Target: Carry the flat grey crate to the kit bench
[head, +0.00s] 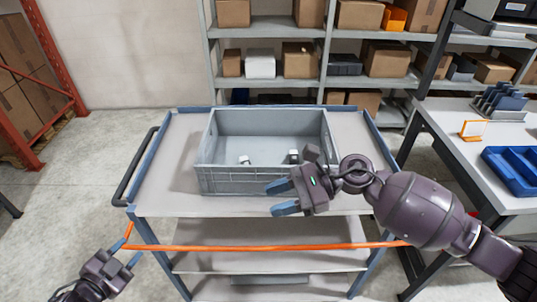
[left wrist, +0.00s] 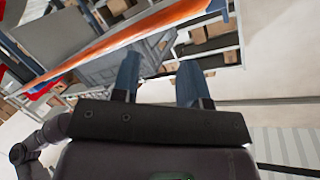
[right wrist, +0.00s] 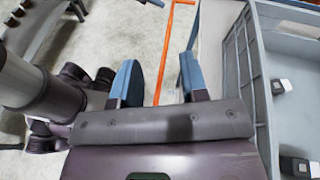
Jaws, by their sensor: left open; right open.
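The flat grey crate (head: 250,184) stands on the top deck of a blue-framed trolley (head: 165,160). Two small white-and-dark items (head: 293,156) lie inside it. My right gripper (head: 274,198) is open and empty at the crate's front right, its fingers pointing left and overlapping the front wall in the head view. In the right wrist view the crate (right wrist: 257,85) is to the right of the fingers, with nothing between them. My left gripper (head: 130,249) is open and empty, low at the trolley's front left. The crate also shows beyond the fingers in the left wrist view (left wrist: 105,68).
A white-topped bench (head: 465,158) at the right holds a blue tray (head: 515,168), a small orange-framed card (head: 472,130) and a dark rack (head: 500,100). An orange bar (head: 270,247) crosses the trolley's front. Shelves with boxes (head: 260,63) stand behind.

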